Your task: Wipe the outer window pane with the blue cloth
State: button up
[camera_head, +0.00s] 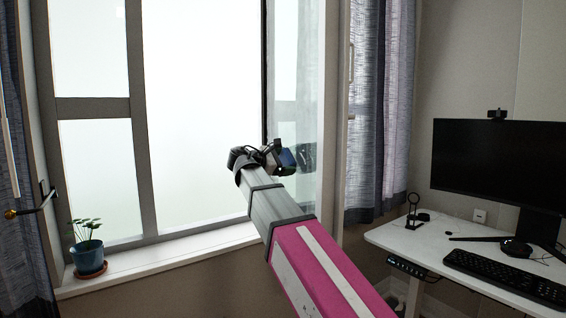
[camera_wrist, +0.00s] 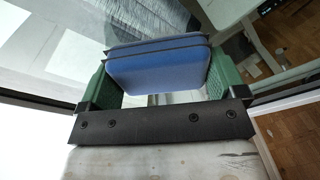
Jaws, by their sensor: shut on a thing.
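The window (camera_head: 190,90) fills the left half of the head view, with grey frame bars and bright white glass. An open glass sash (camera_head: 312,110) stands out into the room at its right side. My gripper (camera_head: 275,158) is at the end of my extended arm, beside this sash. The blue cloth (camera_head: 287,158) shows as a small dark blue patch there. In the wrist view the blue cloth (camera_wrist: 157,68) looks like a folded pad between the green fingers of my gripper (camera_wrist: 155,82), which is shut on it. Glass lies close beyond the cloth; I cannot tell whether they touch.
A potted plant (camera_head: 88,250) stands on the left of the window sill (camera_head: 160,258). Curtains (camera_head: 378,110) hang on both sides. A white desk (camera_head: 430,245) at right holds a monitor (camera_head: 490,165), a keyboard (camera_head: 510,278) and a small black stand (camera_head: 413,210).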

aim_at(289, 162)
jog(key=shift+s+d, duration=0.4)
jog(key=shift+s, duration=0.3)
jog(key=shift+s+d, duration=0.4)
jog(key=shift+s, duration=0.3)
jog(key=shift+w, duration=0.15)
jog(key=shift+w+a, duration=0.5)
jog(key=shift+w, duration=0.4)
jog(key=shift+w+a, duration=0.45)
jog(key=shift+w, duration=0.4)
jog(key=shift+s+a, duration=0.1)
jog(key=shift+f+v, duration=0.15)
jog(key=shift+v, duration=1.3)
jog(key=shift+f+v, duration=0.2)
jog(key=shift+v, duration=1.2)
jog(key=shift+a, duration=0.25)
jog(key=shift+v, duration=1.35)
